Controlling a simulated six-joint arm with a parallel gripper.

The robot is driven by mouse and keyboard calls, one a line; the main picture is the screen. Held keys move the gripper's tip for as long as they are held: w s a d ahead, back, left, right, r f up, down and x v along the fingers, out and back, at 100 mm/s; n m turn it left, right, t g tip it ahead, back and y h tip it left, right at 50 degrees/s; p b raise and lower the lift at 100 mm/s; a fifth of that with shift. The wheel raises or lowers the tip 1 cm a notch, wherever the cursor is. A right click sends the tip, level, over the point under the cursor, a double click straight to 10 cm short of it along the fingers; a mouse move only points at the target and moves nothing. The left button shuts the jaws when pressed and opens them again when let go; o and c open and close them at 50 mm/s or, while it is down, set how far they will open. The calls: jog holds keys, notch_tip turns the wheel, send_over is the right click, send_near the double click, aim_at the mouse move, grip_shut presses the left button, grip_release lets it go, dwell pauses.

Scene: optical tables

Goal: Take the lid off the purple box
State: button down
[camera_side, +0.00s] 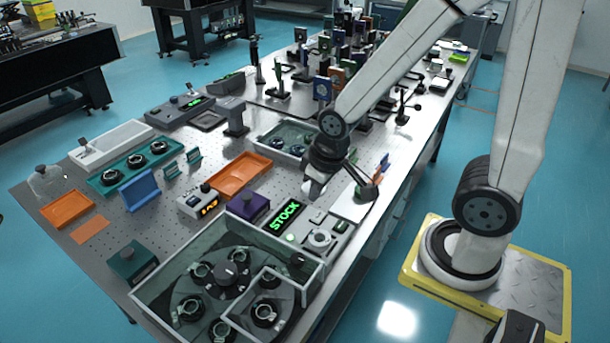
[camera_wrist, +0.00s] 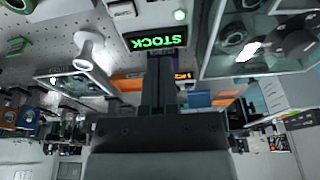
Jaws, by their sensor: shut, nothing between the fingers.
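The STOCK display (camera_side: 286,215) stands just right of the box. An orange tray (camera_side: 238,175) lies behind it, and a small device with an orange readout (camera_side: 200,202) is to its left. A glass-walled enclosure (camera_side: 163,292) fills the front. Several optics crowd the far table.

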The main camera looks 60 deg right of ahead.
jog(key=shift+c, duration=1.4)
grip_release()
jog(key=n+g, duration=0.3)
jog(key=n, duration=1)
send_over(246, 196)
notch_tip(246, 196, down, 4)
jog(key=shift+f, duration=0.25)
jog(key=shift+d+f, duration=0.1)
jog(key=shift+f, duration=3.75)
grip_shut()
